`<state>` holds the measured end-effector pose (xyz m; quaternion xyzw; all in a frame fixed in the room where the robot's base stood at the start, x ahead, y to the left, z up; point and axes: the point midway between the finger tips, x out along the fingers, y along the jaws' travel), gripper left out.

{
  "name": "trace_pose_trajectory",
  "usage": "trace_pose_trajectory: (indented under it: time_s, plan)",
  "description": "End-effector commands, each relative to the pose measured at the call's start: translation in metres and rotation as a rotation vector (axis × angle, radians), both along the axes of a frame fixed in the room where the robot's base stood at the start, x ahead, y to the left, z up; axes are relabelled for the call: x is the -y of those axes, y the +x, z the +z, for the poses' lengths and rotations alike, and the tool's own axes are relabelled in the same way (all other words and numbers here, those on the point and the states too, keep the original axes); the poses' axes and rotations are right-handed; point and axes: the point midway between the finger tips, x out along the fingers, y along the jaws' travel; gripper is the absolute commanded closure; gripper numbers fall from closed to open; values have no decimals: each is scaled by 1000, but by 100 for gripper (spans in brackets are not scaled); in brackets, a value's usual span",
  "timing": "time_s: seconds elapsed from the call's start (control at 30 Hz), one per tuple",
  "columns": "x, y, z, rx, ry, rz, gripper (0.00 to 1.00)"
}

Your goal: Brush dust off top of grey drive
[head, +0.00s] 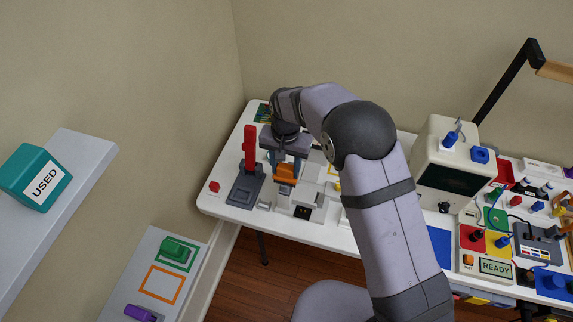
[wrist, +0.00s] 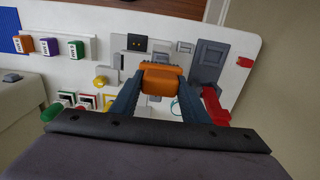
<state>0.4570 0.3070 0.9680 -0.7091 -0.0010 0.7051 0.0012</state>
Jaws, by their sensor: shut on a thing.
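My gripper (wrist: 160,80) is shut on an orange block (wrist: 163,79), which also shows in the head view (head: 286,173). I cannot tell whether the block is a brush handle. The block is held above the left part of the white table, near a light grey box (wrist: 147,46) with a dark slot; this box (head: 302,211) is partly hidden by the block and gripper in the head view. A dark grey device (head: 244,187) with a red upright lever (head: 249,147) stands left of the gripper. I cannot tell which is the grey drive, and no dust is discernible.
A cream monitor (head: 445,165) and a crowded row of coloured parts fill the table's right side. Orange, purple and green labelled blocks (wrist: 50,46) stand on the table in the wrist view. A lower shelf (head: 147,249) holds green and purple blocks beside an empty orange outline.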

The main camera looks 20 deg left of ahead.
Motion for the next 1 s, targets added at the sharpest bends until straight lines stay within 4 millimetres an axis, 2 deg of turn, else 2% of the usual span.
trace_pose_trajectory:
  time_s: [0.47,1.0]
  plan:
    - [2,0,-5,-10,-7,1,100]
    - [2,-37,-2,-12,-8,1,100]
